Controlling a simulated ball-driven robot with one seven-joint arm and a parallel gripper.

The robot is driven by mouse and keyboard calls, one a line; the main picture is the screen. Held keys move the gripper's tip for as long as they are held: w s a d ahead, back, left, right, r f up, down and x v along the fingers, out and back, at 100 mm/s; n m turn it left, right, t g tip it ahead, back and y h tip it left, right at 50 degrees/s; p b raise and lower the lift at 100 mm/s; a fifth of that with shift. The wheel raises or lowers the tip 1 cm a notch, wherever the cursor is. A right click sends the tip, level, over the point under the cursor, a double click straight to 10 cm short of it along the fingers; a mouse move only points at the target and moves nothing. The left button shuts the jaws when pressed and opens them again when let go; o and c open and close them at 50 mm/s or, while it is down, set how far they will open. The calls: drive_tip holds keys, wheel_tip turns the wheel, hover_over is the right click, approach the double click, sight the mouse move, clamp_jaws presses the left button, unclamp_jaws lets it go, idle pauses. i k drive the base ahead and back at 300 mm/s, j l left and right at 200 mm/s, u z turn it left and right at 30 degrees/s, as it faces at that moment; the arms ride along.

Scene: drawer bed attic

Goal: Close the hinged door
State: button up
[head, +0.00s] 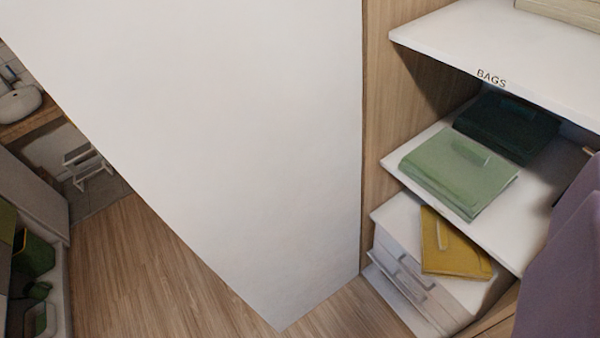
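A large white hinged door (230,130) fills the middle of the head view. It stands open, with its right edge along the wooden side panel (378,130) of a cabinet. Its lower free corner reaches down near the bottom of the picture, above the wood floor. The cabinet interior to the right of the door is exposed. No handle shows on the visible face of the door. My gripper is not in view.
White shelves (405,38) hold folded green and dark green items (460,170). Below, a yellow item (448,245) lies on white drawers (410,285). Purple cloth (565,265) hangs at right. Wood floor (130,270) is clear at left; a sink (20,102) and a stool (85,165) stand beyond.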

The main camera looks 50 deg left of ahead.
sight(238, 122)
drive_tip(key=j+z, duration=0.1)
drive_tip(key=j, duration=0.3)
drive_tip(key=k+j+z, duration=0.15)
drive_tip(key=j, duration=0.25)
drive_tip(key=k+j+z, duration=0.1)
drive_tip(key=j, duration=0.3)
drive_tip(key=k+j+z, duration=0.1)
drive_tip(key=j, duration=0.3)
drive_tip(key=k+j+z, duration=0.15)
drive_tip(key=j, duration=0.2)
drive_tip(key=k+j+z, duration=0.1)
drive_tip(key=j, duration=0.3)
drive_tip(key=k+j+z, duration=0.1)
drive_tip(key=j, duration=0.25)
drive_tip(key=j+z, duration=0.1)
drive_tip(key=j, duration=0.35)
drive_tip(key=k+j+z, duration=0.1)
drive_tip(key=j, duration=0.35)
drive_tip(key=k+j, duration=0.1)
drive_tip(key=j, duration=0.35)
drive_tip(key=z, duration=0.05)
